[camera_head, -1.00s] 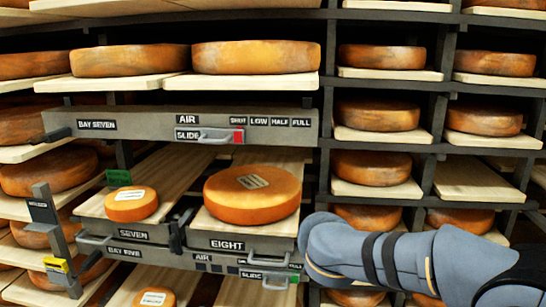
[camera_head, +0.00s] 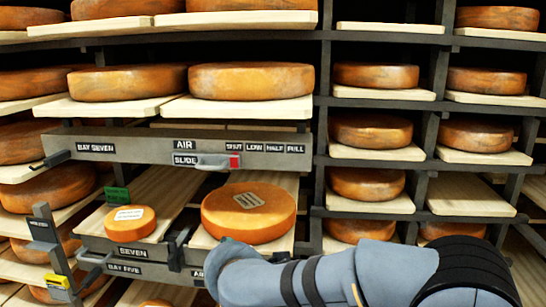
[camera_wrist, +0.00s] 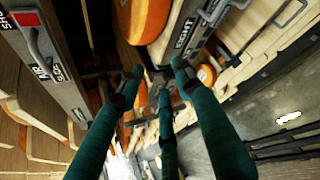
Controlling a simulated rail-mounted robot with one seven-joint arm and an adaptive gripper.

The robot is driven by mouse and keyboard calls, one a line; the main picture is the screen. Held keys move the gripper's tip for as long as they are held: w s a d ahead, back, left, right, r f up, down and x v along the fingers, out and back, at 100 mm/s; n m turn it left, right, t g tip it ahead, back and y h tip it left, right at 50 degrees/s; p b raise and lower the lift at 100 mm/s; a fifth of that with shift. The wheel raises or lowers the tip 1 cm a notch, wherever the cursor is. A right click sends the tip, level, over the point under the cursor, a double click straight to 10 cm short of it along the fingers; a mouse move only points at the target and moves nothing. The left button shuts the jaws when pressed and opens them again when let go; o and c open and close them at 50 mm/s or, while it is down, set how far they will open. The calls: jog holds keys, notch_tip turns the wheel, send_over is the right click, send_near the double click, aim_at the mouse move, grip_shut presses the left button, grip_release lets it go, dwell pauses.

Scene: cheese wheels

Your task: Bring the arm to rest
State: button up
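My arm shows in the head view, reaching in from the lower right across the front of the lower shelves. Its end is low in the frame, and my gripper is hidden there behind it or below the edge. In the wrist view my gripper (camera_wrist: 158,76) has teal fingers standing apart with nothing held between them. A large cheese wheel (camera_head: 248,212) with a paper label lies on a pulled-out board just behind my arm. A smaller labelled wheel (camera_head: 130,222) lies on the board marked SEVEN (camera_head: 133,252) to its left.
A grey bar marked BAY SEVEN (camera_head: 95,147) with a slide handle (camera_head: 212,162) crosses above these boards. A post with a yellow tag (camera_head: 57,281) juts out at lower left. Racks of cheese wheels (camera_head: 370,132) fill the back. Bare floor (camera_wrist: 270,115) shows at right in the wrist view.

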jog(key=shift+n+y, duration=0.4)
jog(key=shift+y, duration=0.1)
jog(key=a, duration=0.1)
jog(key=s+a+r, duration=0.1)
jog(key=s+a+p, duration=0.1)
jog(key=a, duration=0.1)
jog(key=shift+s+r, duration=0.25)
